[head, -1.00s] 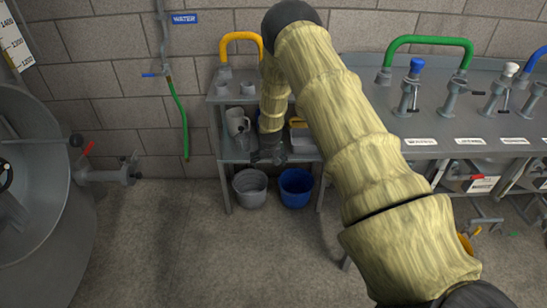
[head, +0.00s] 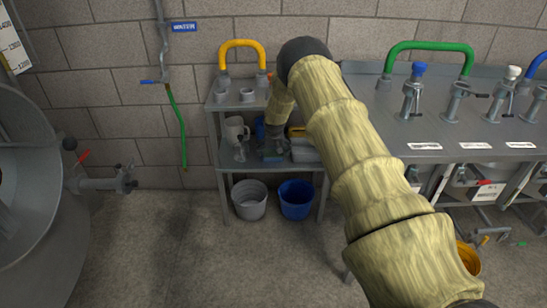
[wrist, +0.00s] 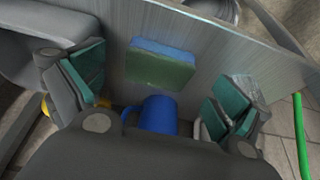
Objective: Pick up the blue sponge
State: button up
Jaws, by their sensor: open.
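The blue sponge (wrist: 165,50), with a green layer, lies on the grey metal shelf in the wrist view. It is ahead of my gripper (wrist: 158,88), near the middle between the two spread fingers. The fingers have teal pads, and neither touches the sponge. My gripper is open and empty. In the head view my gripper (head: 272,150) is at the lower shelf of the grey rack (head: 228,155). The sponge cannot be told apart from the gripper there.
A blue mug (wrist: 160,115) stands between the sponge and my gripper's palm in the wrist view. A white jug (head: 235,128) and a grey tub (head: 304,151) flank the gripper. A grey bucket (head: 249,200) and a blue bucket (head: 296,200) stand below.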

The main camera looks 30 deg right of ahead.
aim_at(273, 156)
jog(key=shift+b+x, duration=0.55)
jog(key=shift+x, duration=2)
jog(key=shift+a, duration=0.1)
jog(key=shift+c, duration=0.2)
jog(key=c, duration=0.5)
